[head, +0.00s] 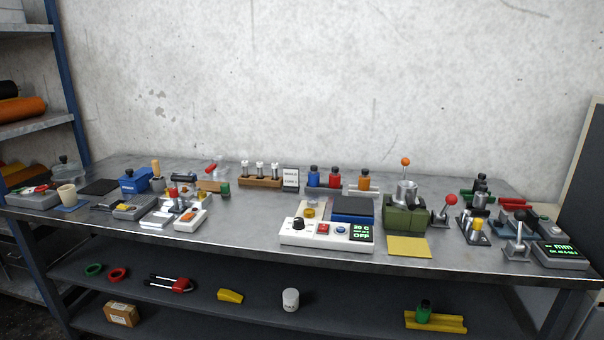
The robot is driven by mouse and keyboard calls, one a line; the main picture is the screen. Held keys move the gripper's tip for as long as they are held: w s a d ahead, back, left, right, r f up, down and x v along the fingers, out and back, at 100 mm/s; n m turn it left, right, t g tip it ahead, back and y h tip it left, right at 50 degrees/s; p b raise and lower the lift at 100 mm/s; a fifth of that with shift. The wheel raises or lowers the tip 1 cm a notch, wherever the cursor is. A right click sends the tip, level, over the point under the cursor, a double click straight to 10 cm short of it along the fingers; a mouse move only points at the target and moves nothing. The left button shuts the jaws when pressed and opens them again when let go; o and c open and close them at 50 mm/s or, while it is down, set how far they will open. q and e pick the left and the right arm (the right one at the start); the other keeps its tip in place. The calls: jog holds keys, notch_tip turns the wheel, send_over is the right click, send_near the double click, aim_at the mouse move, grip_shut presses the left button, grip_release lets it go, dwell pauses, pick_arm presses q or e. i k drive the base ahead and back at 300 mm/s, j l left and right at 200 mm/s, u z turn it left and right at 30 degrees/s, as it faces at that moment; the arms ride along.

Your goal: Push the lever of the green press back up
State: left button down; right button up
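The green press (404,217) stands on the workbench, right of centre, with a green block base and a silver cylinder (406,192) on top. A thin rod with an orange ball (405,161) stands upright above the cylinder. At the press's right side is a grey arm with a red ball (450,199), tilted up to the right; I cannot tell for sure whether it is joined to the press. Neither of my grippers is in view.
A yellow pad (408,247) lies in front of the press. A white control box (327,234) and a blue-topped block (352,209) are to its left. Small levered fixtures (474,228) and a grey display box (559,254) crowd the right. Bottles (363,181) stand behind left.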

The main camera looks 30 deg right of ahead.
aim_at(450, 199)
jog(key=i+l+z, duration=0.1)
jog(key=z, duration=1.75)
jog(key=i+l, duration=0.05)
